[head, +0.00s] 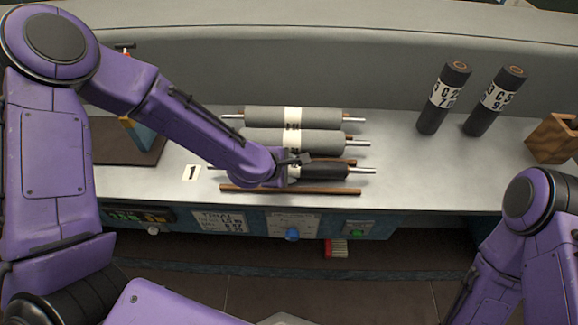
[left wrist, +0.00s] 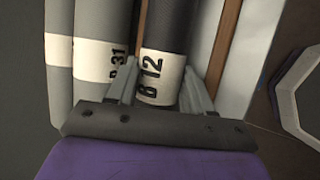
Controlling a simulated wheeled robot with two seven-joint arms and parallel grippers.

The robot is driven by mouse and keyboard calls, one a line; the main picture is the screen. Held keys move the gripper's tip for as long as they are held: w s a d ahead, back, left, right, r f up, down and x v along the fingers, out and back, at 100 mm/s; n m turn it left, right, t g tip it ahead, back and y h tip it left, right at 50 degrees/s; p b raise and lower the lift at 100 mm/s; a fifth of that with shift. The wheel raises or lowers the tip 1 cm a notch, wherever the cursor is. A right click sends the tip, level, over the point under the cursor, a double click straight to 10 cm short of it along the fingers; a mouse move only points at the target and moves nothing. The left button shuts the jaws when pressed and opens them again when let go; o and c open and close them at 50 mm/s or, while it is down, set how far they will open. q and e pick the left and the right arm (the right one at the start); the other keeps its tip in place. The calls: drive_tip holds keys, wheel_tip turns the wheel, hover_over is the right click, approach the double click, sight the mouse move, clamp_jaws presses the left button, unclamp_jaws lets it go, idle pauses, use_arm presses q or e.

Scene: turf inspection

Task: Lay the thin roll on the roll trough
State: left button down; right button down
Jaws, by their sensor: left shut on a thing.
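The thin roll (head: 325,171) is dark with a white band and metal shaft ends. It lies level at the front of the row of rolls; the band reads B 12 in the left wrist view (left wrist: 161,78). My left gripper (head: 288,170) is shut on it at the band, with one finger on each side (left wrist: 158,92). Two wooden rails, which look like the roll trough (head: 300,191), run along the front and back of the roll. I cannot tell whether the roll rests on them or is slightly above. My right gripper is out of view.
Two thicker grey rolls (head: 265,140) (head: 262,117) lie close behind. Two dark cylinders (head: 437,110) (head: 487,112) stand upright at the back right, near a wooden block (head: 556,138). A card marked 1 (head: 191,173) is left of the rails. The worktop right of the rolls is clear.

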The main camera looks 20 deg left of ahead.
use_arm(q)
drive_tip(key=shift+s+f, duration=0.25)
drive_tip(key=shift+f, duration=0.05)
drive_tip(key=shift+c, duration=2.4)
unclamp_jaws()
drive_tip(key=shift+o, duration=0.6)
drive_tip(key=shift+s+f, duration=0.1)
drive_tip(key=shift+s+r, duration=0.2)
drive_tip(key=shift+r, duration=0.2)
drive_tip(key=w+p+v, duration=0.1)
drive_tip(key=v, duration=0.8)
drive_tip(key=shift+s+a+r+p, duration=0.2)
drive_tip(key=shift+s+r+p, duration=0.1)
drive_tip(key=shift+r, duration=0.4)
